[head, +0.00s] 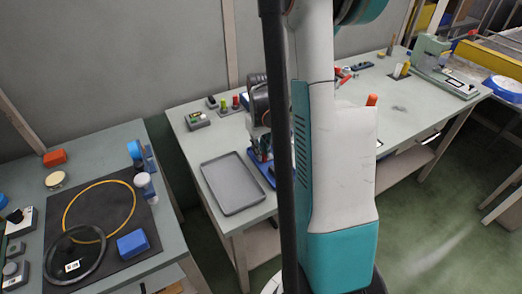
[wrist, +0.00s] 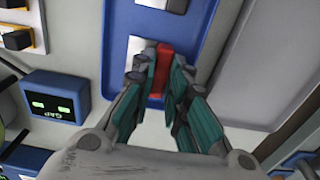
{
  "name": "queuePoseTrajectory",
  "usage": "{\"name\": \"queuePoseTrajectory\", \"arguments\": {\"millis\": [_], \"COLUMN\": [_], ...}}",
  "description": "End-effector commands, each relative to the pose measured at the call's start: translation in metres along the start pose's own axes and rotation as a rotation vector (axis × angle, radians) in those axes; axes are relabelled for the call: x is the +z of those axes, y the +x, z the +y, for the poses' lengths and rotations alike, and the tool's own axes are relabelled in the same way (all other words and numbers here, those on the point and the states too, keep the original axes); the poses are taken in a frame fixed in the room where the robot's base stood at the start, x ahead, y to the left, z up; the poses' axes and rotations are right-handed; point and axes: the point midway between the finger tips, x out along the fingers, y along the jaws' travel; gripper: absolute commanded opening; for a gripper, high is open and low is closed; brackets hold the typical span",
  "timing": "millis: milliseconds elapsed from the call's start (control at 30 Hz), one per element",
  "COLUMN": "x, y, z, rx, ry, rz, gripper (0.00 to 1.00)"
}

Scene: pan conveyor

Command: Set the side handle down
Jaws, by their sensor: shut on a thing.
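In the wrist view my gripper (wrist: 160,76) is shut on a narrow red piece, which I take to be the side handle (wrist: 163,62). The handle stands between the two fingertips, and its lower part is partly hidden by them. It is over a blue tray (wrist: 210,60), and I cannot tell whether it touches the tray. A pale metal piece (wrist: 136,48) lies beside the handle on its left. In the head view my arm covers most of the gripper and the handle; part of the blue tray (head: 262,172) shows beside the arm.
A blue box with a lit display (wrist: 56,97) stands left of the tray. In the head view an empty grey tray (head: 232,184) lies at the bench's near left end. A second table (head: 150,262) with a yellow ring (head: 100,183) is at the left.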

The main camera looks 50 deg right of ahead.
Motion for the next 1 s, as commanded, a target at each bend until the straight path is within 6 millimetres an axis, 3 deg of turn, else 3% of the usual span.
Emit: {"name": "queuePoseTrajectory", "arguments": {"millis": [133,167,200,600,767,1000], "x": [0.0,0.0,0.0,0.0,0.0,0.0], "y": [0.004,0.003,0.003,-0.003,-0.028,-0.079], "z": [0.0,0.0,0.0,0.0,0.0,0.0], "rx": [0.0,0.0,0.0,0.0,0.0,0.0], "ry": [0.0,0.0,0.0,0.0,0.0,0.0], "rz": [0.0,0.0,0.0,0.0,0.0,0.0], "gripper": [0.0,0.21,0.23,0.23,0.23,0.23]}}
